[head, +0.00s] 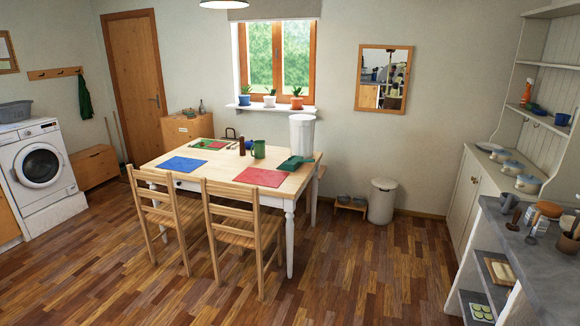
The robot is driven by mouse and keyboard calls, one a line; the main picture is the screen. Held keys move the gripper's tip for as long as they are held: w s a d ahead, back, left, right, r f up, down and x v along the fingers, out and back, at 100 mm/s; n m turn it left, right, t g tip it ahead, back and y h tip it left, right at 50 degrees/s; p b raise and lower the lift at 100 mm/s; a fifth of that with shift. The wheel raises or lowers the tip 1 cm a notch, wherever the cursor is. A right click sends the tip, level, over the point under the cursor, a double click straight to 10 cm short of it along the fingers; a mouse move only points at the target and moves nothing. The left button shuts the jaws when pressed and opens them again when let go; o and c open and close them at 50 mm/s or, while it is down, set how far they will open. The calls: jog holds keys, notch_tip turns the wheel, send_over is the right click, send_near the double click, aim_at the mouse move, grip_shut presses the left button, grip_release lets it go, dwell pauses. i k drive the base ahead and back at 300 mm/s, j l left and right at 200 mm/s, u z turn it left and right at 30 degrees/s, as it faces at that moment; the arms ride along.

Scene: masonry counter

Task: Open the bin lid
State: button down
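A cream-white bin (381,204) stands upright on the floor against the far wall, right of the table. Its lid (384,185) sits on top and looks closed. The bin is small in the view, so any handle or pedal cannot be made out. My gripper is not in view.
A wooden table (222,166) with two chairs (235,225) stands left of the bin. A cream cabinet (468,190) and grey counter (545,262) line the right side. The floor (370,270) before the bin is clear.

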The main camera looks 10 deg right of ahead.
aim_at(381, 182)
jog(key=i+l+z, duration=0.2)
jog(key=i+z, duration=0.25)
jog(key=i, duration=0.6)
jog(key=i+j+z, duration=0.15)
jog(key=i+z, duration=0.25)
jog(key=i, duration=0.7)
jog(key=i+u, duration=0.2)
jog(key=i, duration=0.5)
jog(key=i+u, duration=0.2)
jog(key=i, duration=0.5)
jog(key=i+l+u, duration=0.2)
jog(key=i, duration=0.5)
jog(key=i+j+z, duration=0.1)
jog(key=i, duration=0.4)
jog(key=i+j+z, duration=0.1)
jog(key=i, duration=0.4)
jog(key=j, duration=0.1)
